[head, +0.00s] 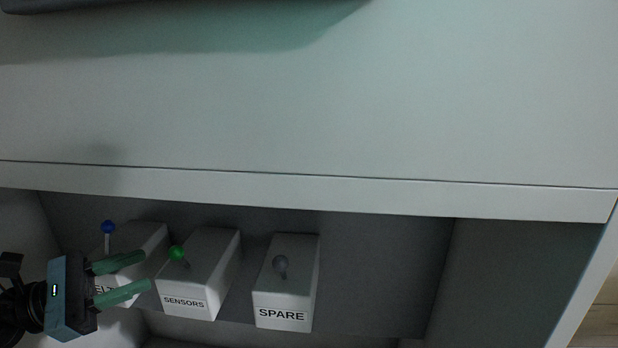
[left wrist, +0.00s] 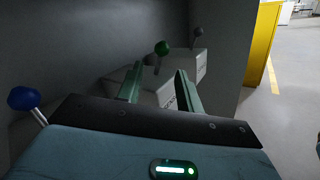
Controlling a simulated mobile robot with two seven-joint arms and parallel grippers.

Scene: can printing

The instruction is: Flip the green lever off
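The green lever (head: 177,253) has a round green knob and stands on the white box labelled SENSORS (head: 212,270). I cannot tell whether a finger touches the box. My right gripper is not in view.
A blue-knobbed lever (head: 108,227) stands on a box at the left, its label partly hidden by my gripper. A grey-knobbed lever (head: 280,261) is on the SPARE box (head: 286,290) at right. A white panel edge (head: 320,190) runs above the recess.

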